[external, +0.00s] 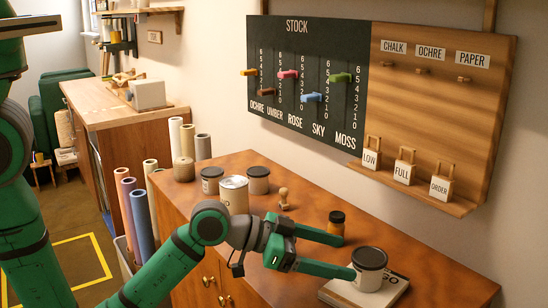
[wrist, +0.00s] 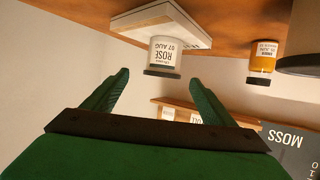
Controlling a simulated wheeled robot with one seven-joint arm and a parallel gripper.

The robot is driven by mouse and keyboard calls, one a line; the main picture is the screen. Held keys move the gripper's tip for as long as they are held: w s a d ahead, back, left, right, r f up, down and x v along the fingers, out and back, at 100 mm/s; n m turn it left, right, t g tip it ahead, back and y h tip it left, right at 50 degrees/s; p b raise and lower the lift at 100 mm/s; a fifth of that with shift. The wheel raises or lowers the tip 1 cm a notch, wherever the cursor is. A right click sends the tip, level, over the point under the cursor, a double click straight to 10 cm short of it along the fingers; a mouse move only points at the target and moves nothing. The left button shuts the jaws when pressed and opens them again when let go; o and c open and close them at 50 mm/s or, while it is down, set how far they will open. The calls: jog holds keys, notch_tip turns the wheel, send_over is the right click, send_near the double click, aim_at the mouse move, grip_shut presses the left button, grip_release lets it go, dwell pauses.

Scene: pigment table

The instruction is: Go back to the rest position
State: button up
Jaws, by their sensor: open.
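My gripper (external: 348,257) is open and empty above the right part of the wooden cabinet top. A pale jar with a dark lid (external: 369,268) stands upright on a white book or box (external: 345,293) just ahead of the fingertips. In the wrist view, which is upside down, the jar (wrist: 165,52) is labelled ROSE 07 AUG and shows beyond the gap between the open fingers (wrist: 158,78). I cannot tell whether a finger touches it. The rest position itself is not marked in view.
An amber bottle (external: 336,223) stands near the upper finger. Other jars (external: 212,180), a large tin (external: 234,194) and a wooden stamp (external: 283,199) are on the cabinet top (external: 440,270). The stock board (external: 305,80) and a small shelf (external: 415,190) are on the wall.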

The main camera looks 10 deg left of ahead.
dwell(0.3)
